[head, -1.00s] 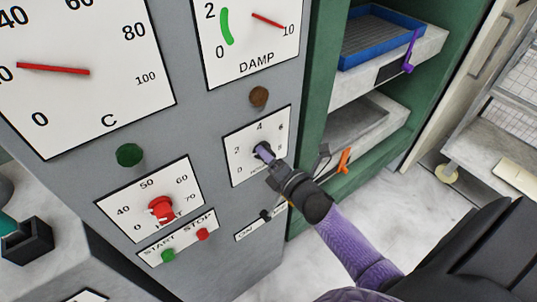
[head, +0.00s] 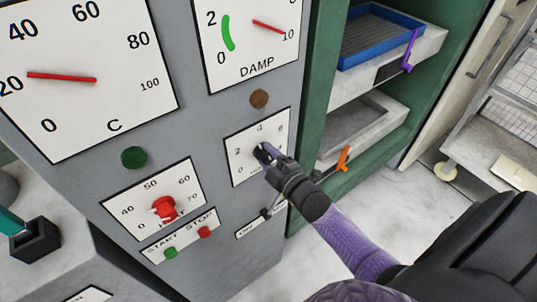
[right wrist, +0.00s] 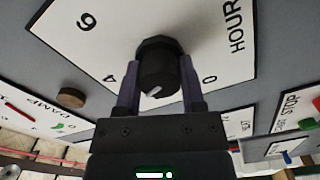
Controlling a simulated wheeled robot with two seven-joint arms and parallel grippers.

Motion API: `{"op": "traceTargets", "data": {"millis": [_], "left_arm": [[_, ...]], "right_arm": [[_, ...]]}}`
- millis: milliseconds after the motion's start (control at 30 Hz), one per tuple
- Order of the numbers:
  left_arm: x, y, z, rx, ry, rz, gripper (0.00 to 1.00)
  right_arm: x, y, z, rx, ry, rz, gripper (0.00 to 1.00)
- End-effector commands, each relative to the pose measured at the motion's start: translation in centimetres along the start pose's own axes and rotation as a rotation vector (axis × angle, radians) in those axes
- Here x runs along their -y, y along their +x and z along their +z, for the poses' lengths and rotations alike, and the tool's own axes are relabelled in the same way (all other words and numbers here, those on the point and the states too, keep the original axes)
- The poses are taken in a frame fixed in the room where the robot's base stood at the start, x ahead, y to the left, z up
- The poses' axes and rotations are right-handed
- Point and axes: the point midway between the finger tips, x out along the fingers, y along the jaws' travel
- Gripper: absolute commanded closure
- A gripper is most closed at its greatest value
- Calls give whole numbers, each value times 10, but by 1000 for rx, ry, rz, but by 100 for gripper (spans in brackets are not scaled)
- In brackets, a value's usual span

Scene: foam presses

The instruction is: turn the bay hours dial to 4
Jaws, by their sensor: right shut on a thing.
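The bay hours dial is a black knob (right wrist: 157,68) on a white plate (head: 237,154) marked 0, 2, 4, 6, 8. In the head view the plate is on the grey panel below the brown button. My right gripper (head: 264,153) is shut on the knob, with its purple fingers on two opposite sides of it in the right wrist view. A white mark on the knob points down, slightly left, between the 4 and the 0 in the right wrist view. The gripper hides the 2 there, so the exact reading cannot be told. My left gripper is not in view.
A red knob (head: 164,208) sits left of the hours plate, above the green start button (head: 170,253) and red stop button (head: 204,232). A green frame (head: 318,100) holds a blue tray (head: 345,62), with an orange handle (head: 343,158) lower down.

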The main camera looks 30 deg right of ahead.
Motion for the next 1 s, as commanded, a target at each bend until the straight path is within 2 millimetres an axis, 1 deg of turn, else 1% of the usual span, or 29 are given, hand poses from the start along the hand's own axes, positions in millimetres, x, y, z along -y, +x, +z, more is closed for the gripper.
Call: {"op": "traceTargets", "data": {"millis": [200,500,733,1000], "left_arm": [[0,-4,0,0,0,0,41],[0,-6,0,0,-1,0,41],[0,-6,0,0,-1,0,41],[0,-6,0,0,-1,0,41]], "right_arm": [[0,0,0,1,154,-2,100],[0,0,0,1,288,-2,100],[1,0,0,1,328,-2,100],[1,0,0,1,332,-2,100]]}}
